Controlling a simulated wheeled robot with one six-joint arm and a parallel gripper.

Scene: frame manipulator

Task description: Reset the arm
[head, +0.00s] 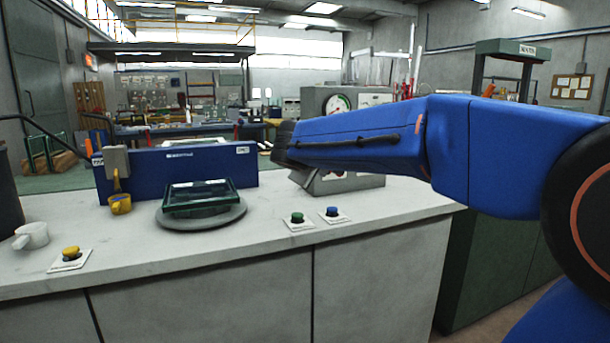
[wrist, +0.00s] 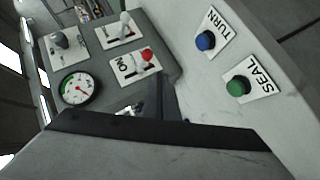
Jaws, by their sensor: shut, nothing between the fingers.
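My blue arm reaches in from the right in the head view, and its dark end hangs over the counter in front of a grey control box (head: 345,183). That panel carries a dial gauge (wrist: 80,88), a red-tipped lever (wrist: 147,57) marked ON, a white-tipped lever (wrist: 124,22) and a grey knob (wrist: 61,40). The fingertips are hard to make out in the head view.
A blue button (head: 332,211) marked TURN and a green button (head: 297,217) marked SEAL sit on the counter (head: 240,240).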

